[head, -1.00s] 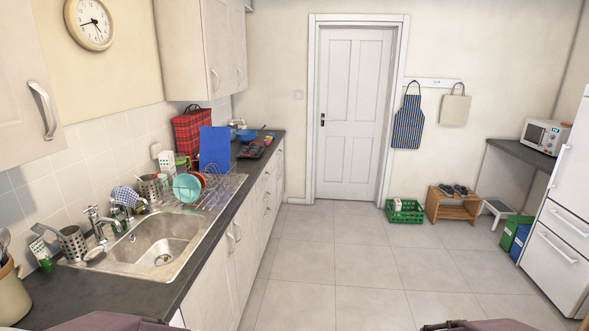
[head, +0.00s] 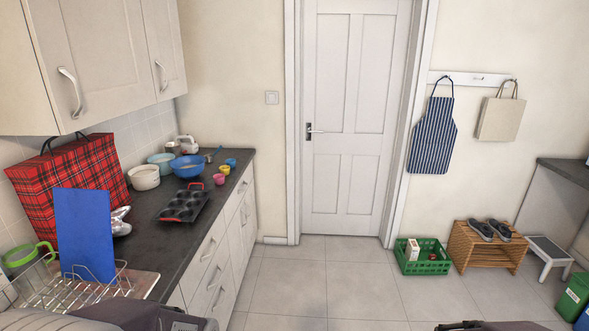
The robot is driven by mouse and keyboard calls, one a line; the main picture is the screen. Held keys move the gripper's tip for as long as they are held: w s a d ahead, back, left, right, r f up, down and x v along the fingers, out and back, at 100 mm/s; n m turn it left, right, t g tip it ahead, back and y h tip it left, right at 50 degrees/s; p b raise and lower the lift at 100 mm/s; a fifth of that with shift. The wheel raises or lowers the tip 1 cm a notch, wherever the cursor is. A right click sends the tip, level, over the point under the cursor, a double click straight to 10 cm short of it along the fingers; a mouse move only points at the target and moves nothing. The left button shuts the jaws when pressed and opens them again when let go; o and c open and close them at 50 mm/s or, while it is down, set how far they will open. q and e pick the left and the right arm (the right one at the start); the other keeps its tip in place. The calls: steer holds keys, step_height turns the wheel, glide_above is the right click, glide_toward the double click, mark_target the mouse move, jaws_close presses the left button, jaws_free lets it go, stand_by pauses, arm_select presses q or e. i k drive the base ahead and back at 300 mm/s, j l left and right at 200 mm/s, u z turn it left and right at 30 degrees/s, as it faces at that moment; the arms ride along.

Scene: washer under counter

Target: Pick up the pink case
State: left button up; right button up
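The pink case (head: 219,179), a small cup shape, stands on the dark counter near its front edge. It is just right of the dark muffin tin (head: 184,205). A yellow case (head: 224,169) and a small blue case (head: 231,162) stand close behind it. Parts of my arms show along the bottom edge of the head view, well short of the pink case. Neither gripper's fingers can be seen.
Behind the tin are a blue bowl (head: 187,167), a teal bowl and a cream pot (head: 144,177). A red tartan bag (head: 70,185), a blue board (head: 84,237) and a dish rack (head: 85,290) stand nearer. The floor (head: 330,285) right of the counter is clear.

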mark_target(219, 180)
steer(key=i+l+u, duration=0.15)
steer(key=i+u, duration=0.35)
steer(key=i+l+u, duration=0.45)
steer(key=i, duration=0.15)
steer(key=i+l+u, duration=0.85)
steer(key=l+u, duration=0.15)
steer(key=i+l+u, duration=0.45)
steer(key=l, duration=0.2)
steer(key=i+l+u, duration=0.25)
steer(key=l+u, duration=0.2)
steer(key=l, duration=0.3)
